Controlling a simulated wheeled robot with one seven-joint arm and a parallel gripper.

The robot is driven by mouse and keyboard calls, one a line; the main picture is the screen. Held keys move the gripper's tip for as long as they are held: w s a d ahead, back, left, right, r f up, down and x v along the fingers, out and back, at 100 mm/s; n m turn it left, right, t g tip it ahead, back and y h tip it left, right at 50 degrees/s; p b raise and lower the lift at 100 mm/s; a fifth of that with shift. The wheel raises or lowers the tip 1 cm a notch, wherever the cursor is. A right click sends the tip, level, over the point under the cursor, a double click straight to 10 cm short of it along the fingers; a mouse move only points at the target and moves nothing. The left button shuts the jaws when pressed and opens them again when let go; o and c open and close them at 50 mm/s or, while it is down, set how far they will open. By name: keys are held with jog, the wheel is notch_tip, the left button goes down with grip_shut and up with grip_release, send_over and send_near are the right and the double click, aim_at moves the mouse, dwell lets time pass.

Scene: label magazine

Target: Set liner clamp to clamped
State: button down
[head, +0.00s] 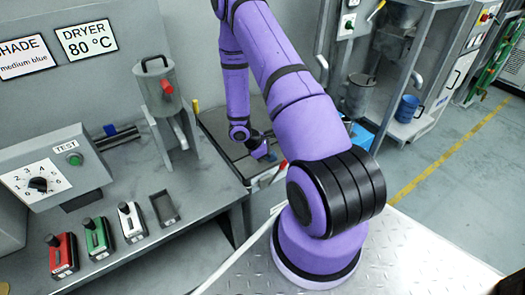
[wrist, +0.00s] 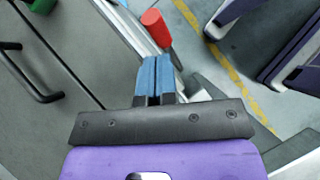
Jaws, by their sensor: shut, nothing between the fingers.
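My gripper (head: 262,152) is at the bench's right end in the head view. In the wrist view its blue fingers (wrist: 157,72) are shut together with nothing between them. A red cylindrical knob (wrist: 156,28) on a dark stalk stands just beyond the fingertips, beside a pale metal rail (wrist: 128,28). It looks like the liner clamp's handle, but no label shows. The fingers appear apart from it. The clamp's base is hidden, so I cannot tell its setting. A small red part (head: 283,165) shows right of my gripper in the head view.
A black bar handle (wrist: 35,75) and a green part (wrist: 42,5) lie left in the wrist view. Red (head: 63,254), green (head: 98,238) and white (head: 131,221) switch blocks sit along the bench. A grey hopper (head: 160,90) stands behind.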

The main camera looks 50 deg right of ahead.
jog(key=shift+s+d+f, duration=0.65)
jog(key=shift+s+d, duration=0.15)
jog(key=shift+s, duration=0.05)
jog(key=shift+d, duration=0.2)
jog(key=s+d+f+n+t+y, duration=0.1)
jog(key=s+d+f+t+y, duration=0.1)
jog(key=d+f+y, duration=0.5)
jog(key=shift+d+f, duration=0.65)
jog(key=shift+d, duration=0.15)
jog(key=shift+s, duration=0.1)
dwell(0.6)
